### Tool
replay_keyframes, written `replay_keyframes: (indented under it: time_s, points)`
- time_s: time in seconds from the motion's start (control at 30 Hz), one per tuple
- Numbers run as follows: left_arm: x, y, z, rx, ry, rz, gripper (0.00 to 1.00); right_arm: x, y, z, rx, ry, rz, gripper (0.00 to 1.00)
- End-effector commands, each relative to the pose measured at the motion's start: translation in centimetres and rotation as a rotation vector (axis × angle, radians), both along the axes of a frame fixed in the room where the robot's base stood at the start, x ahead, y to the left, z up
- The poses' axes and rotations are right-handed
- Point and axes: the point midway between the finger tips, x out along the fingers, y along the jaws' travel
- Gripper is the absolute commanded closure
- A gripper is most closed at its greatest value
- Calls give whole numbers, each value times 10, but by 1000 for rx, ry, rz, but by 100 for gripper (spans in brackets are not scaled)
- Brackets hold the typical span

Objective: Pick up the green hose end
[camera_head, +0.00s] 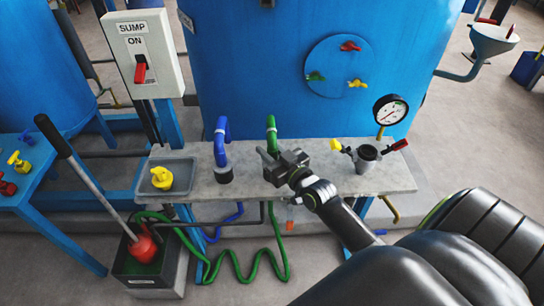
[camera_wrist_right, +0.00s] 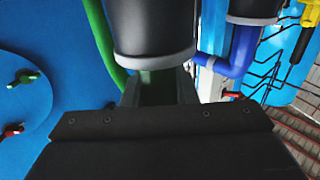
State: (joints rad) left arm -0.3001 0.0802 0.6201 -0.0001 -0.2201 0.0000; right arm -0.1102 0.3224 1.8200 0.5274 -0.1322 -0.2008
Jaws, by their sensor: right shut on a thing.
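The green hose end (camera_head: 271,132) stands upright at the bench's back edge in the head view, its lower part hidden behind my right gripper. My right gripper (camera_head: 268,158) reaches over the bench from the right and is shut on it. In the right wrist view a green section of the hose end (camera_wrist_right: 158,88) sits between the jaws, beside a large black collar (camera_wrist_right: 155,30) with a grey rim. A green hose (camera_wrist_right: 104,40) runs past the collar. My left gripper is not in view.
The blue hose end (camera_head: 221,145) stands left of my gripper on the grey bench (camera_head: 240,187). A tray (camera_head: 185,172) with a yellow part is further left. A dark cup (camera_head: 366,157) with a red handle and a pressure gauge (camera_head: 390,110) are to the right. The blue tank (camera_head: 260,60) rises behind.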

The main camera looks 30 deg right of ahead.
Motion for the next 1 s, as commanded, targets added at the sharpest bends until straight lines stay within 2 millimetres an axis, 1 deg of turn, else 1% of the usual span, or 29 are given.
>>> replay_keyframes:
  time_s: [0.17, 0.27, 0.37, 0.5, 0.7, 0.83, 1.0]
  points:
    - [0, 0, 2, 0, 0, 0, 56, 0, 0, 4, -1, -3, 1, 100]
    - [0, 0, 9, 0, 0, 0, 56, 0, 0, 12, 0, -4, 1, 100]
    - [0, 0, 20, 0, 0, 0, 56, 0, 0, 26, -1, -5, 1, 100]
    - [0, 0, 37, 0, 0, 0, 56, 0, 0, 50, -2, -4, 2, 100]
    - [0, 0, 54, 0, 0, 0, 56, 0, 0, 82, -3, -5, 1, 100]
    - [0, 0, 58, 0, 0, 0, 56, 0, 0, 96, -1, -5, 2, 100]
    - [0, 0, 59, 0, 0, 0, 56, 0, 0, 102, -1, -3, 1, 100]
